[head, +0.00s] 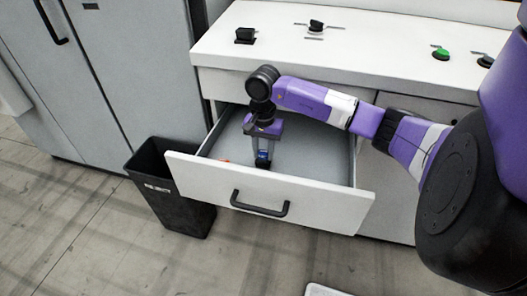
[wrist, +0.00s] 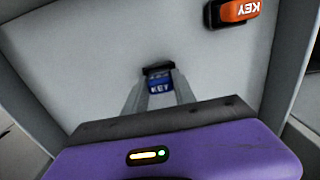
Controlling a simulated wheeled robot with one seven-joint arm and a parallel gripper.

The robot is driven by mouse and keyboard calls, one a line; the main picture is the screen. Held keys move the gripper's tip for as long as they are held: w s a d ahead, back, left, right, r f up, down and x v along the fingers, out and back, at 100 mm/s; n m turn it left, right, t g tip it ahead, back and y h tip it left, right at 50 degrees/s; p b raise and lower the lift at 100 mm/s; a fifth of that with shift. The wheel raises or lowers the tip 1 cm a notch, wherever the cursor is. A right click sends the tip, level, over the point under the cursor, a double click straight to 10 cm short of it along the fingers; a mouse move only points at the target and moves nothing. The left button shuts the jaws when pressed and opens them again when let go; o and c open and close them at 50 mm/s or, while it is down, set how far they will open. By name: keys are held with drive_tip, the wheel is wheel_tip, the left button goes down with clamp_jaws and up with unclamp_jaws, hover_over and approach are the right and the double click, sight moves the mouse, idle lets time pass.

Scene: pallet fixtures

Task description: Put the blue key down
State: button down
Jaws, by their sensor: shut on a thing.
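The blue key (head: 263,156) is between the fingertips of my gripper (head: 263,150), low inside the open drawer (head: 270,193). In the wrist view the blue key (wrist: 159,83) shows its "KEY" label and a dark end, and my gripper (wrist: 158,92) is shut on it. I cannot tell whether the key touches the drawer floor. An orange key (wrist: 238,12) lies in the drawer, at the top right of the wrist view. In the head view only a small orange bit shows behind the drawer's front.
The drawer's front panel, with a dark handle (head: 259,204), and its side walls surround my gripper. A black bin (head: 172,190) stands left of the drawer. The white counter (head: 375,62) above holds switches and a green button (head: 441,54). The drawer floor's right part is clear.

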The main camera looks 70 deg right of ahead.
sight(264, 151)
drive_tip(key=c, duration=1)
unclamp_jaws()
wheel_tip(264, 151, up, 12)
drive_tip(key=shift+r, duration=0.1)
idle(0.3)
